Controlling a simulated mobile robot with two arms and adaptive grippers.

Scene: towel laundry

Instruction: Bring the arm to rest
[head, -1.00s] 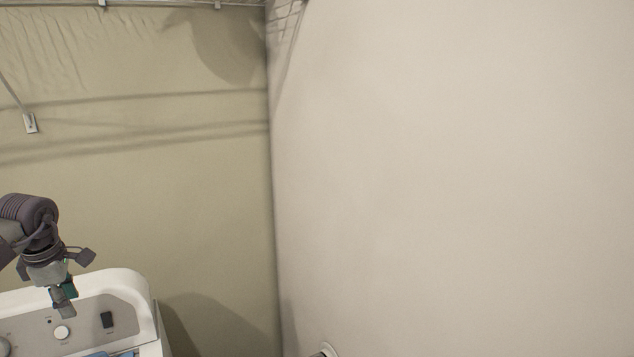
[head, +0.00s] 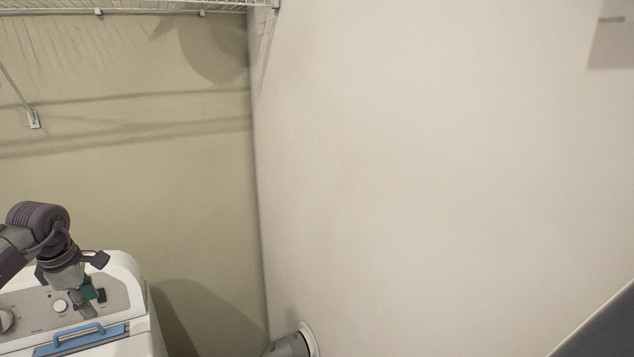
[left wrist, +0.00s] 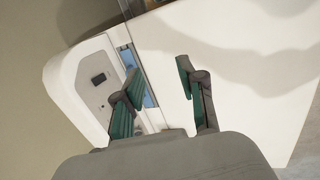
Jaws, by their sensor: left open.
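My left gripper (head: 88,298) is in the lower left of the head view, in front of the control panel of a white washing machine. In the left wrist view its two green-padded fingers (left wrist: 157,92) stand apart with nothing between them. My left arm comes in from the left edge and bends down at the wrist. My right gripper is in neither current view.
The white washer (head: 120,268) has a control panel with knobs and a blue handle (head: 82,338) at its front. A wire shelf (head: 150,5) runs along the top left. A round grey fitting (head: 292,344) is low on the bare right wall (head: 430,170).

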